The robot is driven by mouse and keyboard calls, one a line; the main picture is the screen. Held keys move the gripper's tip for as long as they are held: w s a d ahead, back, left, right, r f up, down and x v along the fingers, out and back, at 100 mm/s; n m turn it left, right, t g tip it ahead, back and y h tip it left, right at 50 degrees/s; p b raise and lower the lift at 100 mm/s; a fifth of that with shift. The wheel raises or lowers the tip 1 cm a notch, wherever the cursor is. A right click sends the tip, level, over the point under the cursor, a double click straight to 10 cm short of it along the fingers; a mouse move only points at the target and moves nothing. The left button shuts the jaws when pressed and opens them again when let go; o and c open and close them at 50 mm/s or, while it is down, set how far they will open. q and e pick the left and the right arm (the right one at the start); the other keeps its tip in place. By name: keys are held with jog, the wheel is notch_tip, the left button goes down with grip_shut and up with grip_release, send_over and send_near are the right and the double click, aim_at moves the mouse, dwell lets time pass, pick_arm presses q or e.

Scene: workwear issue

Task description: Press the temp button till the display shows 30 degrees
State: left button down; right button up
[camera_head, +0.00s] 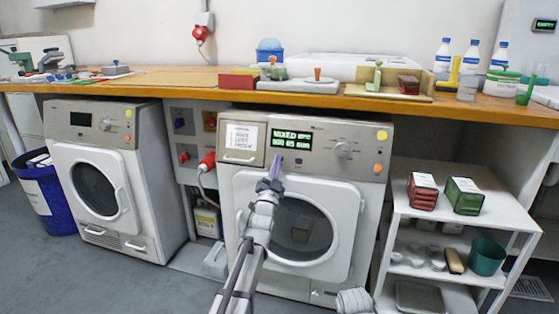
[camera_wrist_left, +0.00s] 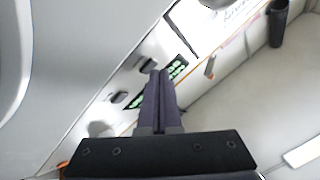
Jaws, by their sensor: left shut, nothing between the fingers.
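The right-hand washing machine (camera_head: 345,185) has a grey control panel with a lit green display (camera_head: 291,139). Its upper line seems to read MIXED; the lower line is too small to read surely, and I cannot make out a 30. My left gripper (camera_head: 275,165) is shut and empty, its tips just below the display, close to the panel. In the left wrist view the closed fingers (camera_wrist_left: 158,88) partly cover the green display (camera_wrist_left: 176,68). Dark buttons (camera_wrist_left: 146,64) sit beside it there; I cannot tell which is the temp button, or whether the fingers touch anything. My right gripper is not in view.
A round knob (camera_head: 342,150) and yellow and orange buttons are right of the display. A second machine (camera_head: 100,185) stands left. A wooden worktop (camera_head: 190,80) with bottles and trays overhangs the panel. A white shelf unit (camera_head: 465,225) stands close on the right.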

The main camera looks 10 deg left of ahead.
pick_arm(q)
jog(key=shift+w, duration=0.25)
dwell(0.5)
jog(key=shift+s+r, duration=0.15)
jog(key=shift+s, duration=0.6)
jog(key=s, duration=0.1)
jog(key=s+r+p, duration=0.1)
jog(key=s, duration=0.1)
jog(key=s+p, duration=0.1)
jog(key=shift+s+a+r, duration=0.1)
jog(key=shift+s+r, duration=0.2)
jog(key=shift+s, duration=0.1)
dwell(1.3)
